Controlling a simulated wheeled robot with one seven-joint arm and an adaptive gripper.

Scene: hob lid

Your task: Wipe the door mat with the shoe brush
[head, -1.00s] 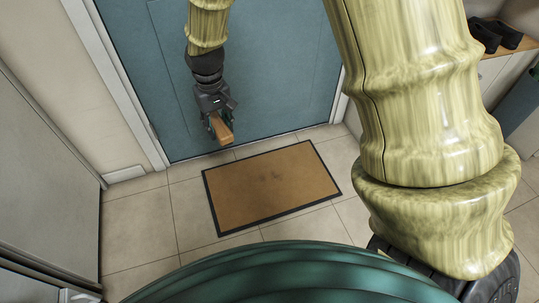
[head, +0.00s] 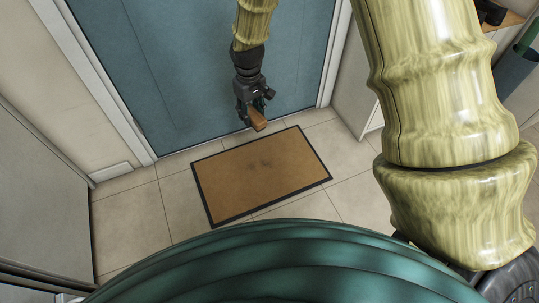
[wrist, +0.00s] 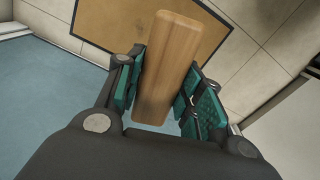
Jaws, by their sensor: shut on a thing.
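The door mat (head: 235,195) lies flat on the tiled floor in front of the blue door. It is brown with a dark border and has a dark smudge (head: 262,166) around its middle. My gripper (head: 252,117) is shut on the shoe brush (head: 258,122), a wooden block, near the far edge of the mat. In the wrist view the brush (wrist: 170,62) sits between the green finger pads, with the mat (wrist: 112,22) beyond it. The brush seems to be above the floor, apart from the mat. Its bristles are hidden.
The blue door (head: 190,70) stands behind the mat. A grey panel (head: 40,190) is at the left and a pale cabinet (head: 357,95) at the right. Bare tiles (head: 130,225) surround the mat.

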